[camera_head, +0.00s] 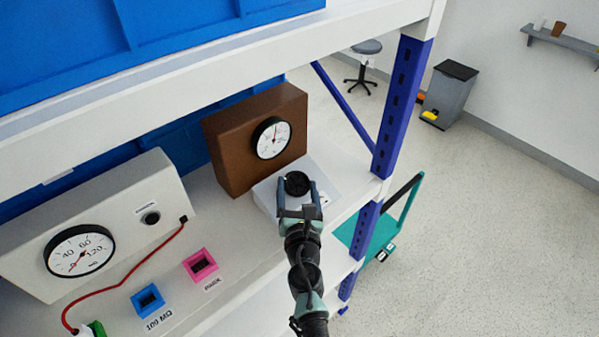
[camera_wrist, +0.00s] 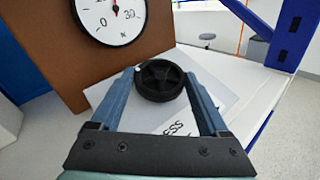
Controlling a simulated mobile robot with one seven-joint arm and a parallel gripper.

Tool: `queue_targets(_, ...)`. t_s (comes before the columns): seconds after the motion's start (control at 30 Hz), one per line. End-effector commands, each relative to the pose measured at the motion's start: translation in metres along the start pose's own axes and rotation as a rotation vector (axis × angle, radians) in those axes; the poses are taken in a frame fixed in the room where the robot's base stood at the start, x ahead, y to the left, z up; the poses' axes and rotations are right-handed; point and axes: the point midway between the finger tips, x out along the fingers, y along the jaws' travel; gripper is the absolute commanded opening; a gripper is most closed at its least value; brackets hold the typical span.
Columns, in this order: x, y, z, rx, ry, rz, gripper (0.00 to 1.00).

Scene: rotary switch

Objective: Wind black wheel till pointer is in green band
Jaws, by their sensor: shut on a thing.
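The black wheel (camera_head: 297,184) sits on a pale sloped box (camera_head: 265,194) on the shelf. The wheel also shows in the wrist view (camera_wrist: 160,80), with spokes and a small white mark at its upper left. My gripper (camera_head: 297,186) is shut on the wheel, one blue-grey finger on each side of it; it also shows in the wrist view (camera_wrist: 160,76). Behind it, a brown box (camera_head: 228,150) carries a round white dial (camera_head: 272,138). The dial's red pointer (camera_head: 275,131) points roughly upward. I cannot make out a green band on the dial.
A cream box (camera_head: 130,215) with another dial (camera_head: 79,250) stands at the left. A blue socket (camera_head: 148,300), a pink socket (camera_head: 201,265) and a red cable (camera_head: 125,266) are on the shelf. A blue upright (camera_head: 402,105) stands at the right.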

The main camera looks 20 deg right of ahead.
Motion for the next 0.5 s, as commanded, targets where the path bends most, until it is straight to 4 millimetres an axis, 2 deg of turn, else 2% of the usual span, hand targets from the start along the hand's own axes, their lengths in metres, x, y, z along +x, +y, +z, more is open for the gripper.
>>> queue_targets(0.03,0.0002,0.0079,0.0083,0.018,0.001,-0.034,0.23)
queue_targets(0.5,0.0048,0.0130,0.0038,0.183,-0.007,-0.448,0.23)
